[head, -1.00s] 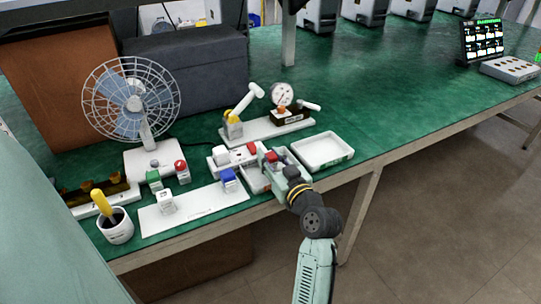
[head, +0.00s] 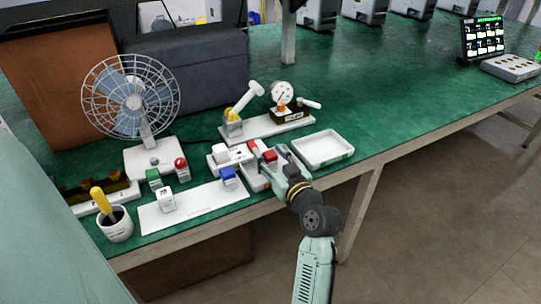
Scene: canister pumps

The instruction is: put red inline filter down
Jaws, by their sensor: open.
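The red inline filter (head: 270,157) has a red top and sits between the parted fingers of my gripper (head: 271,152) in the head view. My gripper is open, with one finger on each side of the filter. The filter is at a small white tray (head: 254,182), which my gripper partly covers. I cannot tell exactly what the filter's lower part rests on, because the gripper hides it.
An empty white tray (head: 322,149) lies just right of my gripper. A blue-topped block (head: 228,174) stands to the left by a white plate (head: 194,211). A fan (head: 130,98), a gauge stand (head: 282,94) and a cup (head: 116,228) also stand on the green bench.

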